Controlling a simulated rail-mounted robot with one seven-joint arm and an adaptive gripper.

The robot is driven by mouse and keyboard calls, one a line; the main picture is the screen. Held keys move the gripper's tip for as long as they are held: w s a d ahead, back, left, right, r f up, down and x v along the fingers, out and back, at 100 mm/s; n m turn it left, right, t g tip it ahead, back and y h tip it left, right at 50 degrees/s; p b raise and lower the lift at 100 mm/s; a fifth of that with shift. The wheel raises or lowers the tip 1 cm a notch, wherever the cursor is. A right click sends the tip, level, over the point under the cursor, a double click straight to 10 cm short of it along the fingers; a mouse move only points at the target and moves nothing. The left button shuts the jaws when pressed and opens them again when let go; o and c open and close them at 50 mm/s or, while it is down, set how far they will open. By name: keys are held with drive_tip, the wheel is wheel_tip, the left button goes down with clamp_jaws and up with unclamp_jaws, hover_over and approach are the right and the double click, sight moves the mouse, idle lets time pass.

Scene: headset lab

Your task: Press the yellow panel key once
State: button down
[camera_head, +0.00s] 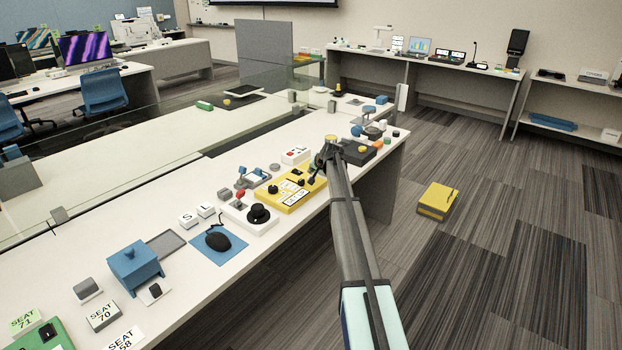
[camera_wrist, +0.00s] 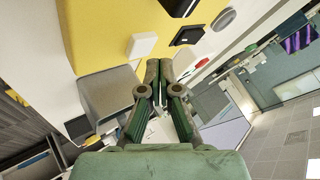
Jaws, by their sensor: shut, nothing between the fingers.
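A yellow control panel (camera_head: 291,203) with white labels and black knobs lies on the long white table in the head view. My gripper (camera_head: 314,176) is at its far right end, above or close to it. In the wrist view the yellow panel (camera_wrist: 95,30) fills the upper left. My shut, empty fingers (camera_wrist: 159,64) point toward its edge, near a white block (camera_wrist: 141,45) and a black key (camera_wrist: 187,36). I cannot tell whether the tips touch anything. A small round yellow cap (camera_head: 331,137) shows just behind my gripper. I cannot tell which yellow part is the key.
A black box (camera_head: 360,151) stands right of my gripper. A clear screen runs along the table. A yellow case (camera_head: 437,201) is on the floor.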

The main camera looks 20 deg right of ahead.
drive_tip(key=shift+f, duration=0.15)
idle(0.7)
drive_tip(key=shift+f, duration=0.3)
drive_tip(key=shift+f+b, duration=0.45)
idle(0.7)
drive_tip(key=shift+r, duration=0.15)
drive_tip(key=shift+r+p, duration=0.3)
drive_tip(key=shift+r, duration=0.45)
drive_tip(key=shift+r, duration=0.1)
drive_tip(key=shift+r+p, duration=0.85)
drive_tip(key=shift+r, duration=1.55)
